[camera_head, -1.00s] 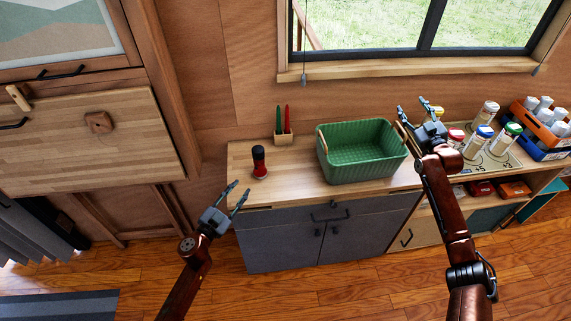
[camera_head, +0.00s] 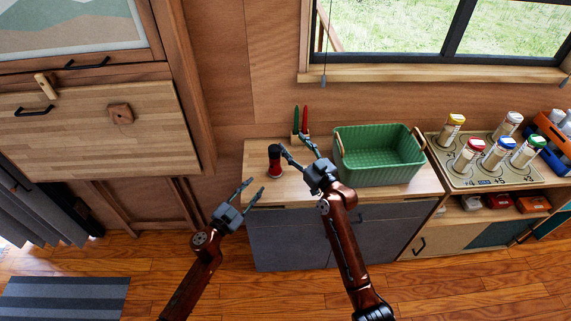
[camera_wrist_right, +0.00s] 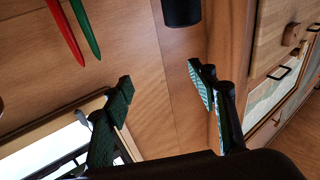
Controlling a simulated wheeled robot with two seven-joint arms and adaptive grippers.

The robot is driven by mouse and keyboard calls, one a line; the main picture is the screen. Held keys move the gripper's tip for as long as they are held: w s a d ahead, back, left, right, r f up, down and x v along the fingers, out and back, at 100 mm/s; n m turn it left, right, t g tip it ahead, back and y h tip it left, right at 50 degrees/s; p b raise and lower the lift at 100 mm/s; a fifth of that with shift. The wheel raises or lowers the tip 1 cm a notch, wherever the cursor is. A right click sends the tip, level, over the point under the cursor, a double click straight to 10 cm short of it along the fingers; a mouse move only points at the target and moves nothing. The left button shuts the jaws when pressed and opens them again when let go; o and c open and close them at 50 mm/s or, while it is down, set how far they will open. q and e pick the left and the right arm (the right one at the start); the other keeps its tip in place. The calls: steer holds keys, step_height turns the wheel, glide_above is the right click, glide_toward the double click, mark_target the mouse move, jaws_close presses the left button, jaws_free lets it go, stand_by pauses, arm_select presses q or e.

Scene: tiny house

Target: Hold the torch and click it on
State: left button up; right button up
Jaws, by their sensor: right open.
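The torch (camera_head: 275,168), red with a black head, stands upright on the wooden counter (camera_head: 300,188) at its left end. Its black end (camera_wrist_right: 181,12) shows at the top of the right wrist view, beyond the fingers. My right gripper (camera_head: 296,147) is open and empty, just right of the torch, with its left fingertip close to the torch's head. I cannot tell whether they touch. My left gripper (camera_head: 255,187) is open and empty, in front of the counter's left front edge, lower and nearer than the torch.
A holder with a green pen (camera_head: 296,119) and a red pen (camera_head: 305,120) stands behind my right gripper. A green basket (camera_head: 378,178) is to its right. Several capped jars stand on a board (camera_head: 460,182) further right. A grey cabinet (camera_head: 285,245) is below the counter.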

mark_target(278, 155)
steer(key=shift+g, duration=0.6)
steer(key=s+a+f, duration=0.1)
steer(key=f, duration=0.1)
steer(key=s+f, duration=0.1)
steer(key=a+f, duration=0.1)
steer(key=f, duration=0.1)
steer(key=shift+s+a+f, duration=0.3)
steer(key=shift+s+f, duration=0.05)
steer(key=shift+s, duration=0.05)
steer(key=shift+a+f, duration=0.2)
steer(key=shift+m, duration=0.3)
steer(key=x, duration=0.7)
steer(key=shift+w+f, duration=0.2)
steer(key=shift+c, duration=0.7)
steer(key=c, duration=1.2)
arm_select(q)
jaws_close()
arm_select(e)
steer(key=shift+c, duration=0.2)
arm_select(q)
steer(key=shift+d+r, duration=0.1)
